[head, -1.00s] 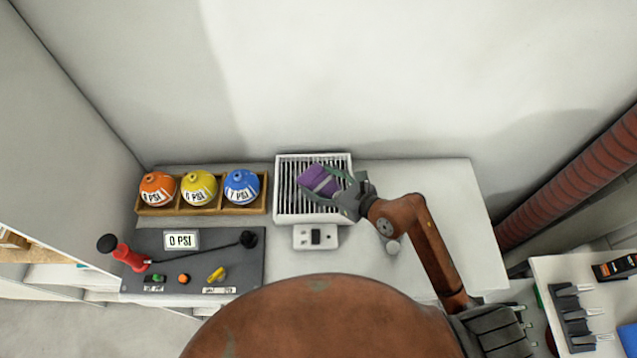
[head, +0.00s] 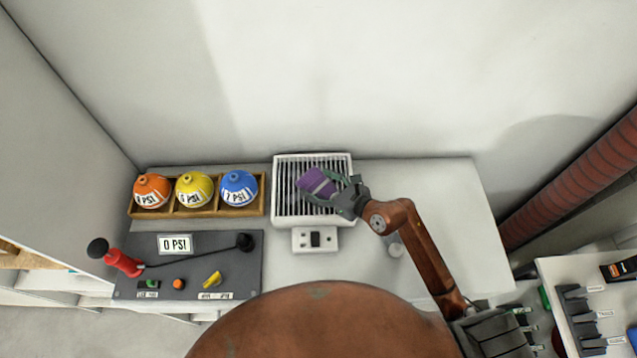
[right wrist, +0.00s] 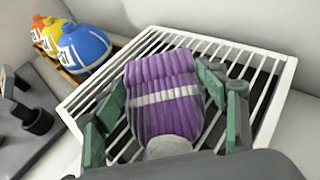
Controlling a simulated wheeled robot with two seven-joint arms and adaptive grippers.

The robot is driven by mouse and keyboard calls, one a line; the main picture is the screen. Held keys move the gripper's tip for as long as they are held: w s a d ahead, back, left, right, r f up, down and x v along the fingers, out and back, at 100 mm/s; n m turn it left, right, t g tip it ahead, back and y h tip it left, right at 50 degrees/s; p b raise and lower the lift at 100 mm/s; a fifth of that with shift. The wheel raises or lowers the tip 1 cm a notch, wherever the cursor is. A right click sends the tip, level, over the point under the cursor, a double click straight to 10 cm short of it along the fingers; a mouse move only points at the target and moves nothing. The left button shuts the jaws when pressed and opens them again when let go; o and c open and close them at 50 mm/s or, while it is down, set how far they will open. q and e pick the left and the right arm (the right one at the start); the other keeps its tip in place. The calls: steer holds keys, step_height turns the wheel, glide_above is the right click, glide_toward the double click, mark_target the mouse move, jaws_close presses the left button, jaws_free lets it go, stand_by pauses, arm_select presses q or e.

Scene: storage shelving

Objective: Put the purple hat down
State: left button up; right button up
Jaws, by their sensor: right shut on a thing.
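The purple hat (head: 317,182) is knitted, with a pale grey band across it. It also shows large in the right wrist view (right wrist: 163,85). My right gripper (head: 332,187) is shut on it, with the green-padded fingers on either side (right wrist: 160,110). The hat is over the white slatted grate (head: 284,216), whose bars show around and beyond it (right wrist: 90,103). I cannot tell whether the hat touches the bars. My left gripper is not in view.
A wooden rack (head: 165,212) left of the grate holds an orange, a yellow and a blue ball. In front of it is a dark panel (head: 205,262) with a red-handled pump and 0 PSI display. A white switch box (head: 300,240) adjoins the grate. The counter's right side (head: 450,205) is clear.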

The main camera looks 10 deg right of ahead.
steer(key=shift+f, duration=0.1)
steer(key=o, duration=1.1)
steer(key=shift+o, duration=0.2)
steer(key=shift+d+r, duration=0.1)
steer(key=shift+r, duration=0.1)
steer(key=p+v, duration=0.1)
steer(key=v, duration=1.1)
steer(key=shift+f, duration=0.1)
